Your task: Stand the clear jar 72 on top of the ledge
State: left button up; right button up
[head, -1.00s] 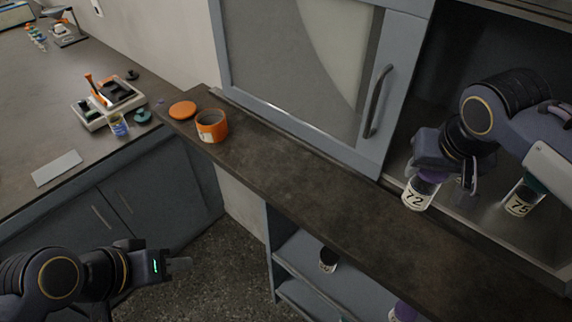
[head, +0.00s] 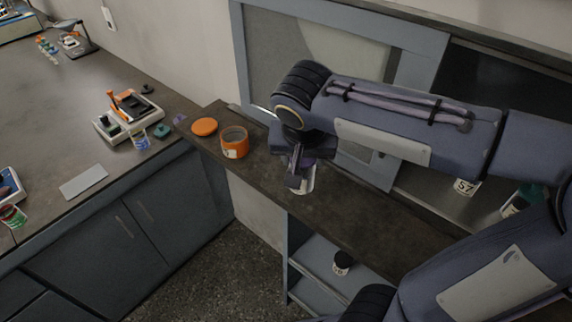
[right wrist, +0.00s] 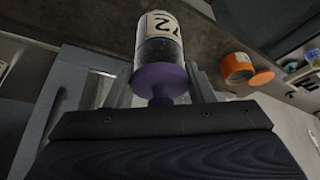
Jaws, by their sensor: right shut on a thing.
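The clear jar 72 has a purple lid (right wrist: 160,80) and a white label (right wrist: 162,25), which shows in the right wrist view. My right gripper (right wrist: 160,88) is shut on it by the lid. In the head view the jar (head: 308,182) is mostly hidden behind my right gripper (head: 299,178). It is over the dark ledge (head: 345,208) in front of the cabinet; I cannot tell whether its base touches. My left gripper is out of view.
An orange tub (head: 234,148) and an orange disc (head: 204,127) are on the ledge's left end. Jar 57 (head: 466,187) and a green-lidded jar (head: 512,205) stand inside the cabinet. A dark-lidded jar (head: 342,263) is on a shelf below.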

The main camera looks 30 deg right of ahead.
jog(key=shift+w+d+f+p, duration=0.2)
jog(key=shift+w+d+f, duration=0.4)
jog(key=shift+w+f, duration=1.05)
jog(key=shift+w+d+f+p, duration=0.2)
jog(key=shift+w+d+f, duration=0.45)
jog(key=shift+w+f, duration=1)
jog(key=shift+w+d+f+p, duration=0.2)
jog(key=shift+w+d+f, duration=0.65)
jog(key=shift+f, duration=1.35)
jog(key=shift+w+a, duration=0.25)
jog(key=shift+f, duration=0.2)
jog(key=o, duration=1.3)
jog(key=shift+o, duration=0.2)
jog(key=shift+r, duration=0.1)
